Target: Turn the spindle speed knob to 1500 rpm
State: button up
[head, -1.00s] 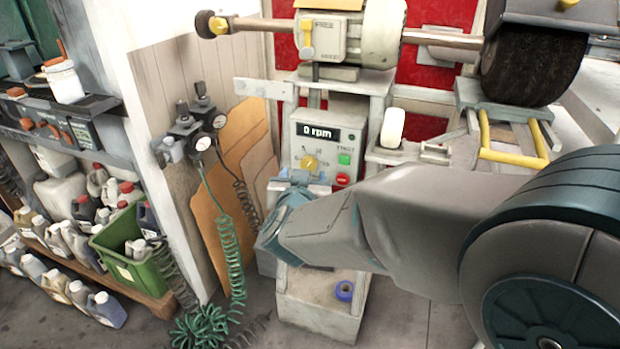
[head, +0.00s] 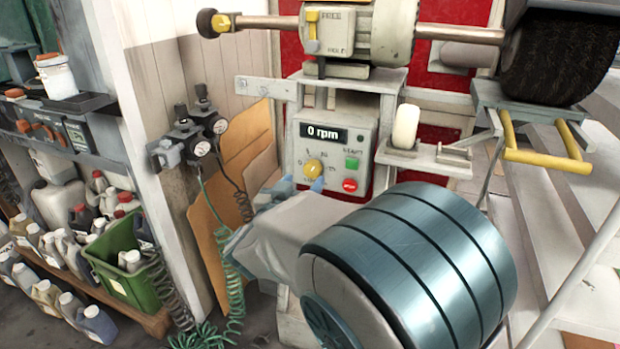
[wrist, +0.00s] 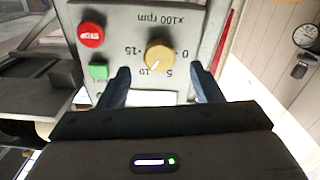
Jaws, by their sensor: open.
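The yellow spindle speed knob (head: 313,168) is on the light grey control panel (head: 300,152). The display (head: 323,134) above it reads 0 rpm. In the wrist view, upside down, the knob (wrist: 160,55) has scale marks 0, 5, 10 and 15 around it and a "x100 rpm" label. Its pale pointer mark is small and hard to read. My gripper (wrist: 160,74) is open, one finger toward each side of the knob, with the knob a little beyond the fingertips. In the head view, my gripper (head: 297,187) is just below the knob, partly hidden by my arm.
A green button (head: 352,163) and a red stop button (head: 350,185) are right of the knob. A white roller (head: 405,127) on a bracket stands right of the panel. Gauges (head: 205,135) with coiled hoses are at left. A brush wheel (head: 548,50) is upper right.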

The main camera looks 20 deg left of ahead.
aim_at(311, 172)
jog(key=shift+w+d+b, duration=0.2)
jog(key=shift+w+b, duration=0.1)
jog(key=shift+w, duration=2.05)
jog(key=c, duration=1)
jog(key=shift+m, duration=0.3)
jog(key=m+b, duration=0.1)
jog(key=m, duration=0.1)
jog(key=m+b, duration=0.1)
jog(key=m, duration=0.2)
jog(key=shift+f+m+b, duration=0.2)
jog(key=shift+m+b, duration=0.1)
jog(key=shift+b, duration=0.05)
jog(key=m+b, duration=0.3)
jog(key=m, duration=0.2)
jog(key=shift+r+m, duration=0.1)
jog(key=shift+m, duration=0.2)
jog(key=shift+b, duration=0.35)
